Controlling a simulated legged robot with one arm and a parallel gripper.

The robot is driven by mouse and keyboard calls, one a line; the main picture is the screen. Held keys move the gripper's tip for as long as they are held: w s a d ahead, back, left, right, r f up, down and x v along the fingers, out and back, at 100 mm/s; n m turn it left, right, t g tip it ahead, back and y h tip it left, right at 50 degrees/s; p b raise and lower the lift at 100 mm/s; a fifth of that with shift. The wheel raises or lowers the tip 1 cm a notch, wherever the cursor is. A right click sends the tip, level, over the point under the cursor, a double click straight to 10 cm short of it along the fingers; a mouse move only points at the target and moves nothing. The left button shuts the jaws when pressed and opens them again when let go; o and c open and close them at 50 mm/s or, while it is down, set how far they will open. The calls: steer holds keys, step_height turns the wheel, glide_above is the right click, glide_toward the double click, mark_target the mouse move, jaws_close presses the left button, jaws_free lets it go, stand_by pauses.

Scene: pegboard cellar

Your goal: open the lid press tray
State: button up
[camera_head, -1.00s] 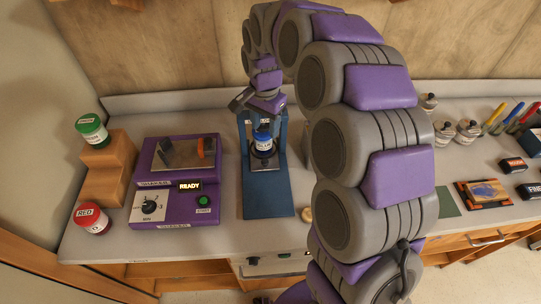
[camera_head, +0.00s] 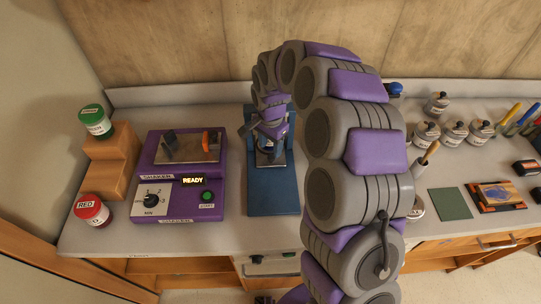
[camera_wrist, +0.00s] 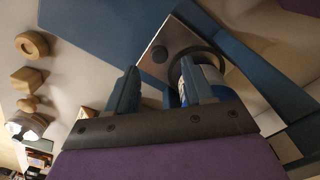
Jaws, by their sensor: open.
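The lid press (camera_head: 272,192) is a blue stand with a long flat base at the middle of the bench. A metal tray plate (camera_wrist: 172,32) with a dark round knob lies on its base. A blue-and-white jar (camera_wrist: 208,76) stands on the plate by a dark ring; my gripper largely hides it in the head view. My gripper (camera_wrist: 158,88) is open. It is low at the press, in front of the jar, its right finger overlapping the jar in the wrist view. The knob shows beyond the gap between the fingers. Contact cannot be told.
A purple shaker (camera_head: 180,185) reading READY stands left of the press. Several wooden shapes (camera_wrist: 32,44) show in the wrist view. Grey-lidded pots (camera_head: 453,133) stand right.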

mark_target(271, 157)
steer(key=shift+f+b, duration=0.4)
steer(key=shift+f, duration=2)
steer(key=shift+d, duration=0.1)
jaws_close()
